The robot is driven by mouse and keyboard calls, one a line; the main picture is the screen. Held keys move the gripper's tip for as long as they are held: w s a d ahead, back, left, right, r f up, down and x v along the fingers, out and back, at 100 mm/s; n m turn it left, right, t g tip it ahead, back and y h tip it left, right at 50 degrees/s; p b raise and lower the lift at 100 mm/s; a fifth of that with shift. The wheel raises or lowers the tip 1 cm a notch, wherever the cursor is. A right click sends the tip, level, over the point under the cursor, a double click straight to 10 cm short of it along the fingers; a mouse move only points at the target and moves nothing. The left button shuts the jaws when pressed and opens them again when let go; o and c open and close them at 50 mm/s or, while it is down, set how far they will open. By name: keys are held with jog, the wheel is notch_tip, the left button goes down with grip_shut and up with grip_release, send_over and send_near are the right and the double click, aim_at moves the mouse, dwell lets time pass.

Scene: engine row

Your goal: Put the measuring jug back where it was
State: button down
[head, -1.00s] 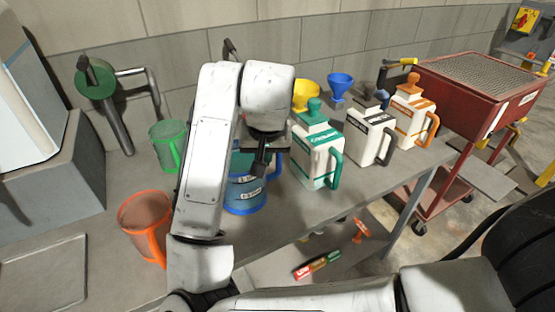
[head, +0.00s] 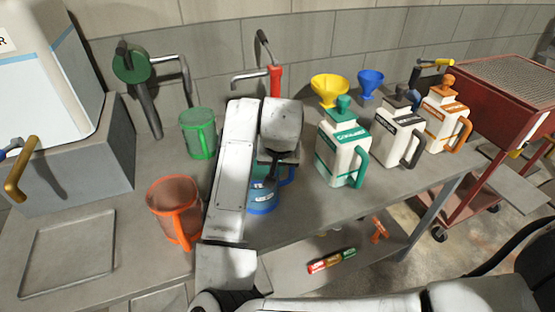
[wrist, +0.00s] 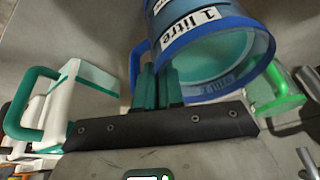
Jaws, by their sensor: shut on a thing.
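The blue measuring jug (head: 262,200) has a "1 litre" label and a blue rim. In the head view it is at the bench, mostly behind my arm; I cannot tell if its base touches the top. My gripper (head: 272,178) is over it. In the wrist view the fingers of my gripper (wrist: 158,86) are shut at the jug's handle side, and the jug (wrist: 205,50) fills the upper middle. An orange jug (head: 172,195) stands to its left and a green jug (head: 197,130) behind left.
White coolant (head: 342,150), black-handled (head: 397,135) and orange-handled (head: 443,115) containers stand to the right. Yellow (head: 329,88) and blue (head: 370,82) funnels are behind them. A shallow tray (head: 68,255) lies at left. A red cart (head: 490,95) is at far right.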

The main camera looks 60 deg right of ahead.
jog(key=c, duration=1.7)
grip_release()
jog(key=shift+f, duration=0.1)
jog(key=o, duration=0.4)
jog(key=shift+o, duration=0.2)
